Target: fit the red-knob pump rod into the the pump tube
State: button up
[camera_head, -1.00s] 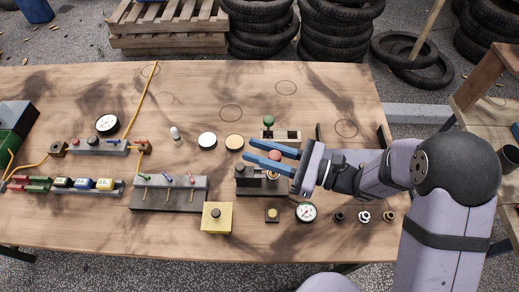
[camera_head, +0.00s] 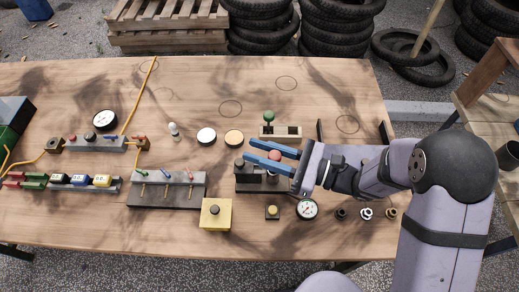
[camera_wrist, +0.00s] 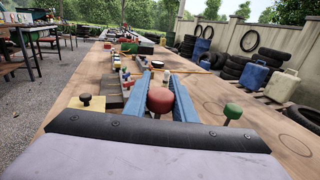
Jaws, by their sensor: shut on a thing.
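The red knob (camera_head: 274,155) of the pump rod sits between the two blue fingers of my gripper (camera_head: 248,150), which is shut on it. In the wrist view the red knob (camera_wrist: 160,98) shows large between the fingers, and the rod below it is hidden. My gripper is over the right part of a dark grey block (camera_head: 250,187) with a black knob (camera_head: 239,162) at its left. The pump tube is not clearly visible; the fingers and wrist cover that area. I cannot tell whether the rod's lower end is in a tube.
A yellow box (camera_head: 216,222), a dial gauge (camera_head: 307,209) and small fittings (camera_head: 366,213) lie in front. The back of the table is mostly clear.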

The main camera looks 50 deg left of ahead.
jog(key=shift+f+b, duration=0.6)
jog(key=shift+f, duration=0.2)
jog(key=o, duration=1.1)
jog(key=shift+f, duration=0.1)
jog(key=shift+s+d+f, duration=0.1)
jog(key=shift+s, duration=0.05)
jog(key=v, duration=0.2)
jog(key=b+v, duration=0.1)
jog(key=v, duration=0.4)
jog(key=shift+w+r+b, duration=0.3)
jog(key=shift+w, duration=0.2)
